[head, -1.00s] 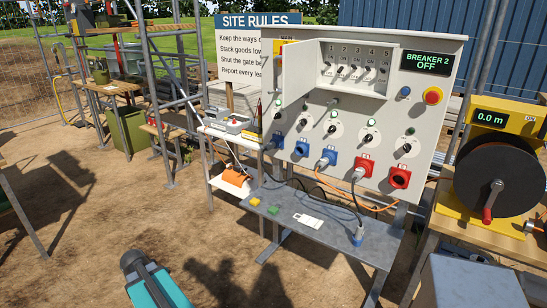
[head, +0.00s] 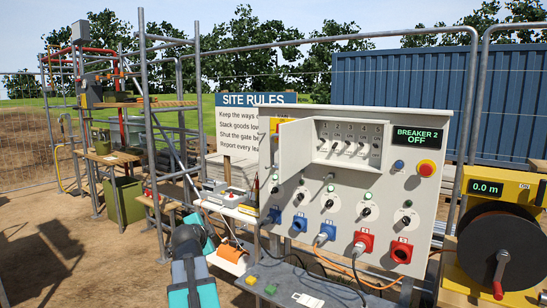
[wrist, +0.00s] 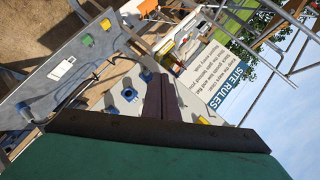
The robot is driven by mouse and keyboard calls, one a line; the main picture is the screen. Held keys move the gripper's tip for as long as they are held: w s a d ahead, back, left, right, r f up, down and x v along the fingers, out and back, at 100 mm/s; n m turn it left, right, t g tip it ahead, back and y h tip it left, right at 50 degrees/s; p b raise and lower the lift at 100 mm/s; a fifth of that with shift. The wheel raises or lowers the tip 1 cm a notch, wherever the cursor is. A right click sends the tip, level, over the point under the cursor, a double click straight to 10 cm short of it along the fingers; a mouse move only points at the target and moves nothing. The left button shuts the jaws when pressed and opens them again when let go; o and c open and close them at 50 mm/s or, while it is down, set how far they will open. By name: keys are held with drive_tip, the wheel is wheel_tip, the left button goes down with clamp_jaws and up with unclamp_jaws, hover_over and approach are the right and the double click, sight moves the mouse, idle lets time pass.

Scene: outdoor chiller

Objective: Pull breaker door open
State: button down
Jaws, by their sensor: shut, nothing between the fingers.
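The white breaker door (head: 295,149) stands swung open on the left of the grey-white panel (head: 390,205). Behind it the recess with a row of breaker switches (head: 347,146) is exposed. A blue socket (wrist: 146,76) shows beside the fingers. I cannot make out the door in the wrist view. In the head view my teal arm is at the bottom, left of the panel; my fingertips cannot be made out there.
A grey bench (head: 275,275) with small buttons and a white tag runs below the panel. Cables hang from the sockets. A cable reel (head: 503,250) stands at the right. Scaffold poles (head: 150,120) and a site rules sign (head: 245,140) are at the left and behind.

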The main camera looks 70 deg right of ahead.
drive_tip(key=s+d+r+m+g+h, duration=0.1)
drive_tip(key=s+d+r+m+h, duration=0.15)
drive_tip(key=s+r, duration=0.4)
drive_tip(key=s+d+r+m+h, duration=0.1)
drive_tip(key=s+d+r+m, duration=0.2)
drive_tip(key=r, duration=0.6)
drive_tip(key=m+g+h, duration=0.1)
drive_tip(key=m+h, duration=0.1)
drive_tip(key=m, duration=0.1)
approach(273, 152)
drive_tip(key=a, duration=0.2)
drive_tip(key=s+a+r, duration=0.1)
drive_tip(key=shift+s+a, duration=0.1)
drive_tip(key=shift+a, duration=0.2)
drive_tip(key=shift+d+n, duration=0.1)
drive_tip(key=shift+n, duration=0.15)
drive_tip(key=d+p, duration=0.1)
drive_tip(key=d, duration=0.4)
drive_tip(key=d+p, duration=0.1)
drive_tip(key=d, duration=0.2)
drive_tip(key=shift+w+r+p, duration=0.15)
drive_tip(key=shift+w+p, duration=0.15)
drive_tip(key=shift+w, duration=0.05)
drive_tip(key=shift+w+d+p, duration=0.1)
drive_tip(key=shift+d+p, duration=0.2)
drive_tip(key=shift+d, duration=0.6)
drive_tip(key=shift+w, duration=0.15)
